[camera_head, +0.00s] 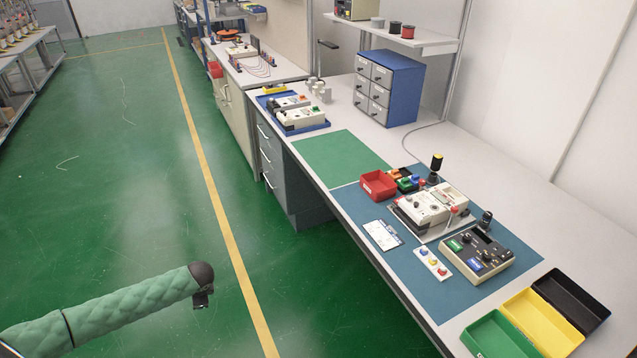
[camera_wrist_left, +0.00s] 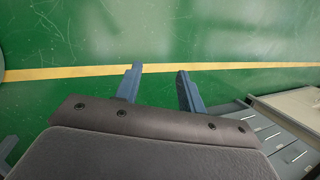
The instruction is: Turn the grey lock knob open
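My left arm comes in from the left in the head view, and its dark end (camera_head: 203,285) hangs over the green floor, well left of the bench. In the left wrist view my left gripper (camera_wrist_left: 158,82) has its two fingers apart with only floor between them. A white meter (camera_head: 424,207) with dark knobs sits on the blue mat (camera_head: 380,277). A grey-beige box (camera_head: 477,253) with black knobs and green and blue labels sits nearer. The grey lock knob is too small to pick out for certain. My right gripper is not in view.
A red bin (camera_head: 378,186), a white card (camera_head: 383,235) and a strip of coloured buttons (camera_head: 432,263) lie around the meter. Green, yellow (camera_head: 541,322) and black trays stand at the near right. The green mat (camera_head: 340,157) is bare. Drawers (camera_head: 280,175) stand under the bench.

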